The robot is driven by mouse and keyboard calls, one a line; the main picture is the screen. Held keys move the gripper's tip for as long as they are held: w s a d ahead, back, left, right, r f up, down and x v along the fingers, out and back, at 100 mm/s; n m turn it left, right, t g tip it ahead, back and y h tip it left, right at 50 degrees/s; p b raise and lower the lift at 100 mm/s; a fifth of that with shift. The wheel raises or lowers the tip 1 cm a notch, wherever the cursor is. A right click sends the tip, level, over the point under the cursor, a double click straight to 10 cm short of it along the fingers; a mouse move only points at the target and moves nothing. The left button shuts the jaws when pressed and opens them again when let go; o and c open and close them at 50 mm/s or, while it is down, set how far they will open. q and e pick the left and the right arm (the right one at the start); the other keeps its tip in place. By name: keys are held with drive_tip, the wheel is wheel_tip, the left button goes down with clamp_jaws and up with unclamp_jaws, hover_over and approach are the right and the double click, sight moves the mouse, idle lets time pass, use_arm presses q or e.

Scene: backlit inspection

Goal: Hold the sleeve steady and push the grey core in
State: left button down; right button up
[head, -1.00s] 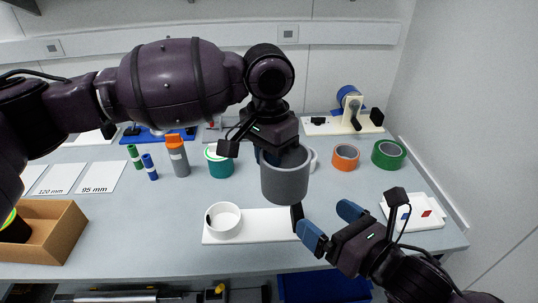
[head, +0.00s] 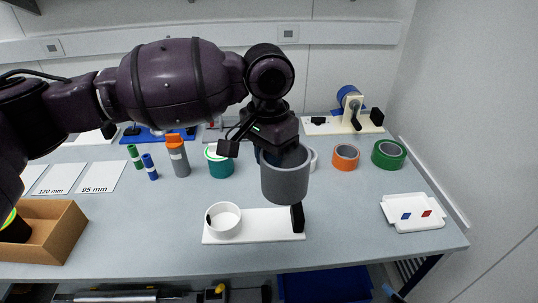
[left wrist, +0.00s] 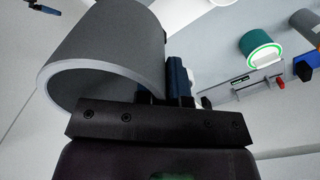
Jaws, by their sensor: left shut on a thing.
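The grey core (head: 285,180) is a hollow cylinder hanging in the air. My left gripper (head: 270,155) is shut on it near its top. In the left wrist view the core (left wrist: 105,50) shows its open round end, with a blue finger (left wrist: 178,80) against its side. The white sleeve (head: 224,221), a short ring, stands at the left end of a white base plate (head: 260,226). The core is above and to the right of the sleeve, apart from it. A blue and dark piece at the left wrist view's upper left may be my right gripper (left wrist: 43,8); its jaws are unclear.
A black block (head: 297,217) stands at the plate's right end. A white tray (head: 413,226) with blue and red pieces lies at right. A cardboard box (head: 62,232) is at left. Tape rolls and bottles line the back. The table between plate and tray is clear.

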drive_tip(key=m, duration=0.6)
drive_tip(key=f+m, duration=0.1)
drive_tip(key=m, duration=0.1)
drive_tip(key=shift+s+d+f+m, duration=0.1)
drive_tip(key=shift+d+m, duration=0.3)
use_arm(q)
drive_tip(key=shift+f, duration=0.2)
drive_tip(key=s+a+f+n, duration=0.1)
drive_tip(key=a+f+n, duration=0.4)
drive_tip(key=a, duration=0.7)
drive_tip(key=a+f+n, duration=0.5)
drive_tip(key=a, duration=0.7)
drive_tip(key=shift+s+a+f, duration=0.3)
drive_tip(key=shift+s+f, duration=0.05)
drive_tip(key=shift+s, duration=0.05)
